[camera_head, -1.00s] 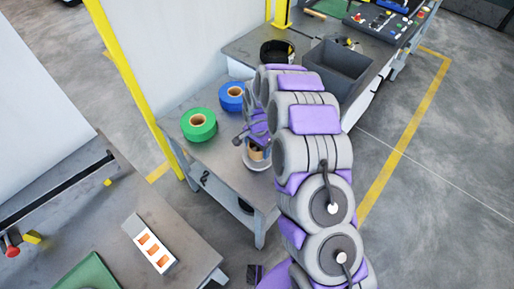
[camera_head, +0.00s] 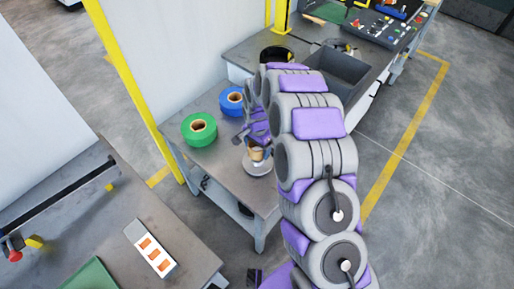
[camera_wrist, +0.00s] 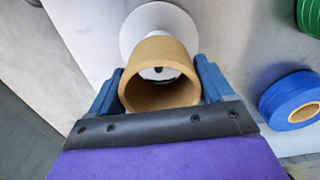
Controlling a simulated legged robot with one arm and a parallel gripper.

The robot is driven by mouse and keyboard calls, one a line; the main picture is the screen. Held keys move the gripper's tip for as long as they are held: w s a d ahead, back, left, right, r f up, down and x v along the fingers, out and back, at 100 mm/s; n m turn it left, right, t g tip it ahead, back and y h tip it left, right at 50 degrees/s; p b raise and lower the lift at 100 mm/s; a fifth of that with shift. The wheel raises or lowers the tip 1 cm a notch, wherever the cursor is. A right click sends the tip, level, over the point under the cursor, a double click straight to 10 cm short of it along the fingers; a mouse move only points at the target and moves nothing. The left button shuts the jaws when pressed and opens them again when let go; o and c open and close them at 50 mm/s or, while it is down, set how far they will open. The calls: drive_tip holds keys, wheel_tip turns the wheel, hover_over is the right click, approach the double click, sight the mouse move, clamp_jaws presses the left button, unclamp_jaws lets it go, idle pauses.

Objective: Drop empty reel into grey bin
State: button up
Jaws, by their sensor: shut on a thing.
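The empty reel is a brown cardboard tube (camera_head: 256,153) at the right part of the small grey table. In the wrist view the reel (camera_wrist: 158,52) sits between the two blue fingers of my gripper (camera_wrist: 159,82), which is shut on it. A round pale disc stand (camera_head: 258,168) is below the reel; it also shows behind the tube in the wrist view (camera_wrist: 140,24). I cannot tell whether the tube still touches the stand. The grey bin (camera_head: 352,87) stands on the bench at the back right, partly behind my arm.
A green roll (camera_head: 190,137) and a blue roll (camera_head: 232,109) lie left of the gripper on the small table (camera_head: 215,165). A black round container (camera_head: 277,53) stands near the bin. A yellow post (camera_head: 125,85) rises at the left.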

drive_tip(key=shift+r+p, duration=0.7)
drive_tip(key=shift+r, duration=1.3)
idle(0.5)
